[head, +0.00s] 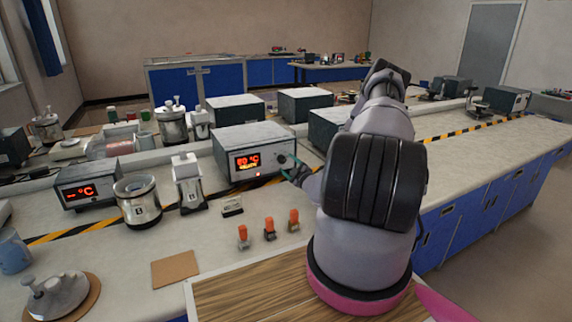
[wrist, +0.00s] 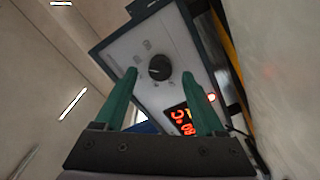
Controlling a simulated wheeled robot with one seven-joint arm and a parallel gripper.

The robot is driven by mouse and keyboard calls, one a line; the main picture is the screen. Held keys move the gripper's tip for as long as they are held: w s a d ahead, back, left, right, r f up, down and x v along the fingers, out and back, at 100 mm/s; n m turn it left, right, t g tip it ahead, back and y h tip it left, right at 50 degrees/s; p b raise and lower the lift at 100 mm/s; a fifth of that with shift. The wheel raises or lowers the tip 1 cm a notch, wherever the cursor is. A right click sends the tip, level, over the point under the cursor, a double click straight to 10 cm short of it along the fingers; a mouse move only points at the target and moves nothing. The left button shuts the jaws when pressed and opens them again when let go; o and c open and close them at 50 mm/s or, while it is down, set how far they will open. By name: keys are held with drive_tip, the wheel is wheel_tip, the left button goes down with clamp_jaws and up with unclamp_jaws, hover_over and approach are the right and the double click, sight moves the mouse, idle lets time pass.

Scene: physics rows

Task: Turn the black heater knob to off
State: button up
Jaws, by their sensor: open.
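The heater (head: 252,140) is a grey-white box with a lit red display (head: 247,162) reading about 80 °C. Its black round knob (wrist: 159,68) sits on the pale front panel, with small marks around it; its pointer direction is too small to tell. In the head view the knob (head: 282,160) is partly hidden by my gripper. My gripper (wrist: 159,76) is open, its two green fingers pointing at the panel. The knob shows between the fingertips and I see no contact. In the head view my gripper (head: 293,168) is at the right of the heater's front.
Grey boxes (head: 305,104) stand behind.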

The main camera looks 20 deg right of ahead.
drive_tip(key=shift+w, duration=1)
drive_tip(key=shift+a, duration=0.1)
drive_tip(key=shift+c, duration=0.4)
clamp_jaws()
